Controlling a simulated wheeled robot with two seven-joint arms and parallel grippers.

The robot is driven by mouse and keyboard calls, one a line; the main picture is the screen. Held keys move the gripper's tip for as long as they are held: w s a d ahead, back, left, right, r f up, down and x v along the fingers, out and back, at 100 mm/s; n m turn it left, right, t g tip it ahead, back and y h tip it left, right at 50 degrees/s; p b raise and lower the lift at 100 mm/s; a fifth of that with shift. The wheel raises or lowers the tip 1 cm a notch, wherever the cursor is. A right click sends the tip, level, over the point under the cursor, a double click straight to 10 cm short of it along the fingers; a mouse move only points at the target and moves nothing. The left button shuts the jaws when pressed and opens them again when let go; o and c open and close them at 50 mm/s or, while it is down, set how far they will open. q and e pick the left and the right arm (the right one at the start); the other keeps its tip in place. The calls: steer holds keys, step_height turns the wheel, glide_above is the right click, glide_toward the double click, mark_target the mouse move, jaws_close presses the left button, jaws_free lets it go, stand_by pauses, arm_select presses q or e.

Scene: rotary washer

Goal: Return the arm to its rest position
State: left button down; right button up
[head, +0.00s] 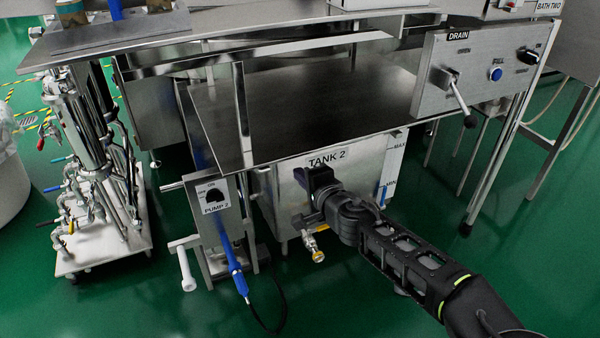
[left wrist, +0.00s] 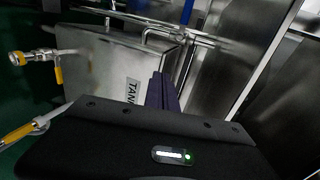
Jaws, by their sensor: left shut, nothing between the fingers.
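My left arm (head: 405,262) reaches in from the lower right of the head view. Its gripper (head: 313,182) is shut and empty, in front of the tank labelled TANK 2 (head: 288,197) and below the steel table's edge. I cannot tell whether it touches the tank. In the left wrist view the closed dark fingers (left wrist: 160,91) point toward the tank (left wrist: 105,70) and partly cover its label. My right gripper is not in view.
The steel table (head: 310,95) overhangs the tank. A DRAIN panel (head: 475,70) with a lever (head: 461,100) is at the right. The PUMP 2 switch box (head: 214,197) and a brass-ended valve (head: 312,245) are near the gripper. Green floor (head: 350,310) is open in front.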

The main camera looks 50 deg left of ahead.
arm_select(q)
steer(key=shift+f, duration=0.1)
stand_by(0.3)
